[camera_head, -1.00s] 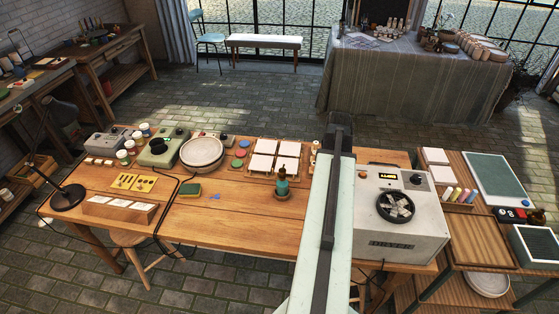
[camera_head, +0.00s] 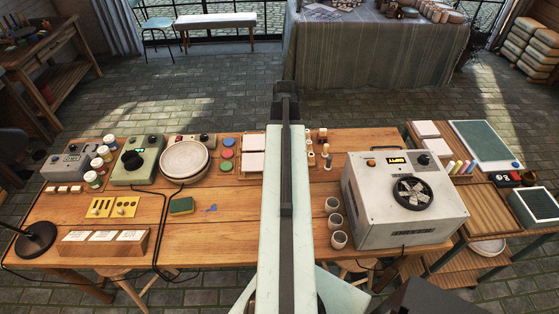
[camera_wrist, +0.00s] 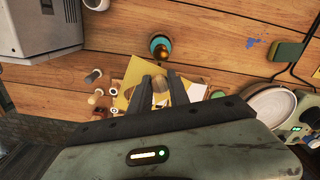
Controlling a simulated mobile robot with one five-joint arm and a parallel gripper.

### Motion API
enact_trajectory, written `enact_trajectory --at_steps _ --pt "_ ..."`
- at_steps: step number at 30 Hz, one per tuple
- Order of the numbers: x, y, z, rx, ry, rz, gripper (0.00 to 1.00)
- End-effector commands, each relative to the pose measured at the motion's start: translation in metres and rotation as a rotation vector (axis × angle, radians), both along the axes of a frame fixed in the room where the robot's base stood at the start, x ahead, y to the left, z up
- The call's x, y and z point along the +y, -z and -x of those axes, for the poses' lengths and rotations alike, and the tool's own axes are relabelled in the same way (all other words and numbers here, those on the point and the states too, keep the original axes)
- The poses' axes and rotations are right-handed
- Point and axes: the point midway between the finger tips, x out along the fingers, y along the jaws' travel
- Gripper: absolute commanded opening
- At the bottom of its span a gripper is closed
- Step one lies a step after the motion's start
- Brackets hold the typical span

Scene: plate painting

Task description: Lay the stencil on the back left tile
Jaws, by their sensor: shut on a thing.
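My gripper (camera_wrist: 160,95) is shut on the pale knob of the stencil, a thin yellow sheet (camera_wrist: 136,72) in the wrist view. The fingers hide part of the sheet, and I cannot tell its height over the tiles. In the head view my arm hides the gripper and the stencil. The back left tile (camera_head: 254,143) is white and shows left of my arm, with the front left tile (camera_head: 250,162) nearer. The right-hand tiles are hidden behind my arm. White tile surface (camera_wrist: 196,92) also shows beside the stencil in the wrist view.
A teal bottle (camera_wrist: 160,46) stands close to the stencil in the wrist view. Coloured pots (camera_head: 227,154) and a round wheel (camera_head: 184,160) are left of the tiles. Small wooden stampers (camera_head: 326,150) and a large grey machine (camera_head: 400,200) are to the right.

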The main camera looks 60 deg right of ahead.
Motion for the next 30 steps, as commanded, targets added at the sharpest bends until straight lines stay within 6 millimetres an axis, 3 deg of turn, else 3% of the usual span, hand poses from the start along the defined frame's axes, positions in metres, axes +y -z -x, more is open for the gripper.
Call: enact_trajectory --at_steps 1,6,10,17,25,30 --pt "-0.014 0.021 -0.009 0.0 -0.028 0.0 0.0" --pt "-0.059 0.07 -0.041 0.0 -0.181 0.0 0.0" --pt "-0.079 0.089 -0.057 0.0 -0.269 0.0 0.0" --pt "-0.082 0.091 -0.06 0.0 -0.299 0.0 0.0" --pt "-0.082 0.145 -0.06 0.0 -0.298 0.001 0.0" --pt "-0.081 0.152 -0.06 0.0 -0.298 0.0 0.0"
